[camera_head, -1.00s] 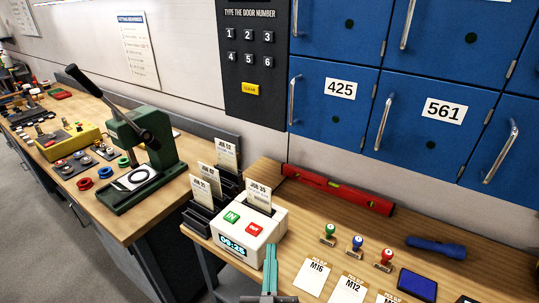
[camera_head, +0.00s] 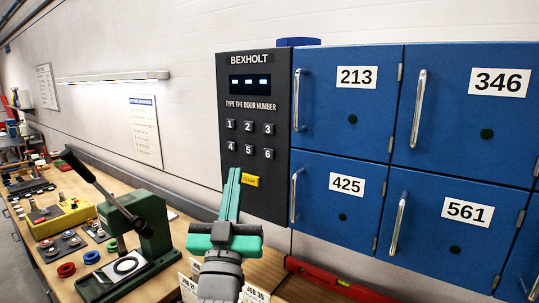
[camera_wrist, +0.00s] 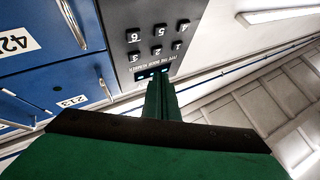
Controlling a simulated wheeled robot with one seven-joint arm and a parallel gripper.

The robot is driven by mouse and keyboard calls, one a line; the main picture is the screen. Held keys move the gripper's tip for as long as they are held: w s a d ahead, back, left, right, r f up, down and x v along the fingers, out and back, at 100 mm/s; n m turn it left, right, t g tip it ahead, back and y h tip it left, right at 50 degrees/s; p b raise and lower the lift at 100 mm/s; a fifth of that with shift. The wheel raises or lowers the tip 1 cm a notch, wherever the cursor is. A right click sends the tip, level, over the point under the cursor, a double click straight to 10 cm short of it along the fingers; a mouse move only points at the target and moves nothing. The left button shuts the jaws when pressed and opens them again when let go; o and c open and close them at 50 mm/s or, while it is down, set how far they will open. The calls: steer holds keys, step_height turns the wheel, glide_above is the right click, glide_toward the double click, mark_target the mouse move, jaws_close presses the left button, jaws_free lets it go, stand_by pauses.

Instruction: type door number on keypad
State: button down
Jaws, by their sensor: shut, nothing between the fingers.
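The dark keypad panel (camera_head: 260,95) is on the wall left of the blue lockers, with keys 1 to 6, a yellow CLEAR key (camera_head: 250,181) and a display (camera_head: 250,85) showing three dashes. Locker doors read 213 (camera_head: 356,77), 346 (camera_head: 501,82), 425 (camera_head: 347,185) and 561 (camera_head: 469,212). My gripper (camera_head: 233,172) is shut and empty, its green fingers pointing up in front of the panel's lower left, just below key 4. I cannot tell whether they touch it. In the wrist view the fingers (camera_wrist: 160,85) point toward the panel, with the keys (camera_wrist: 155,40) beyond.
A green lever press (camera_head: 140,235) stands on the left bench, with a yellow box (camera_head: 65,218) farther left. A red spirit level (camera_head: 335,283) lies on the bench below the lockers.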

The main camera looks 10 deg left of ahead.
steer(key=shift+a+r, duration=0.1)
steer(key=shift+r, duration=0.6)
steer(key=shift+w, duration=0.1)
glide_toward(269, 154)
steer(key=shift+w+a+r, duration=0.45)
steer(key=shift+w+r, duration=0.15)
steer(key=shift+r, duration=0.15)
steer(key=shift+w+a+r, duration=0.45)
steer(key=shift+w+r, duration=0.1)
steer(key=shift+r, duration=0.25)
steer(key=shift+w+a+r, duration=0.45)
steer(key=shift+w+r, duration=0.15)
steer(key=shift+r, duration=0.15)
steer(key=shift+w, duration=0.1)
steer(key=shift+w+d, duration=0.1)
steer(key=shift+w, duration=0.2)
steer(key=shift+w+d, duration=0.15)
steer(key=shift+w, duration=0.25)
stand_by(1.0)
steer(key=shift+s+a, duration=0.3)
steer(key=shift+s, duration=0.5)
